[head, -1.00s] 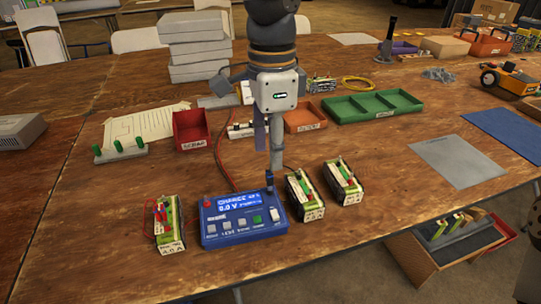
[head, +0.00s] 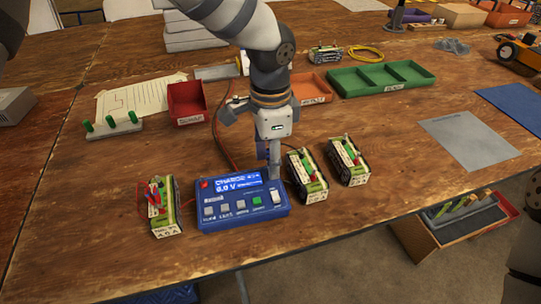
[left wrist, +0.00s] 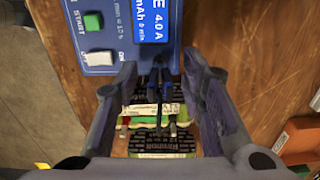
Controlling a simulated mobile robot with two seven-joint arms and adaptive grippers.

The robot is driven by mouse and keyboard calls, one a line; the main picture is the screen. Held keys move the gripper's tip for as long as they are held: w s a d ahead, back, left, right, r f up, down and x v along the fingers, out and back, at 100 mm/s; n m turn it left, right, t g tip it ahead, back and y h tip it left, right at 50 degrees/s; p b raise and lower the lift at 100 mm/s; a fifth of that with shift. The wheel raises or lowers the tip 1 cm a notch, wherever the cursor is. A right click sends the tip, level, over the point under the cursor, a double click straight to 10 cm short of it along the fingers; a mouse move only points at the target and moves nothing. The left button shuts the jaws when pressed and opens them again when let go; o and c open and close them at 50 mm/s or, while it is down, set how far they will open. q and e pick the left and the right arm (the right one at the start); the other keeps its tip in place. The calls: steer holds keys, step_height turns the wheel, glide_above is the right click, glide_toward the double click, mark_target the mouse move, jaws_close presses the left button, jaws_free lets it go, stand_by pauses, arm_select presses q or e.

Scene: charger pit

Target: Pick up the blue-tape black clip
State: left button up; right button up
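My left gripper (head: 273,172) points down at the right edge of the blue charger (head: 235,218). In the left wrist view its two fingers (left wrist: 160,100) are open and apart. A slim black piece (left wrist: 157,97), apparently the black clip, lies between the fingers beside the charger (left wrist: 100,30); neither finger clearly touches it. In the head view the gripper hides the clip. A battery pack (left wrist: 160,145) shows below and between the fingers. My right gripper is not in view.
Two battery packs (head: 306,175) (head: 346,161) stand right of the charger, and another pack (head: 163,208) with red clips stands left. A red bin (head: 187,103), orange tray (head: 312,88) and green tray (head: 382,78) sit behind.

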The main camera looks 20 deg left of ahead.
arm_select(q)
steer(key=shift+r, duration=0.1)
jaws_close()
steer(key=shift+r, duration=0.1)
steer(key=shift+r, duration=0.35)
steer(key=r, duration=0.3)
steer(key=shift+s+a+r+p, duration=0.1)
steer(key=shift+s+r+p, duration=0.2)
steer(key=shift+r+p, duration=0.05)
steer(key=s+a+r+p, duration=0.2)
steer(key=s+r, duration=0.6)
steer(key=s, duration=0.5)
steer(key=shift+a+r, duration=0.15)
steer(key=shift+a, duration=0.25)
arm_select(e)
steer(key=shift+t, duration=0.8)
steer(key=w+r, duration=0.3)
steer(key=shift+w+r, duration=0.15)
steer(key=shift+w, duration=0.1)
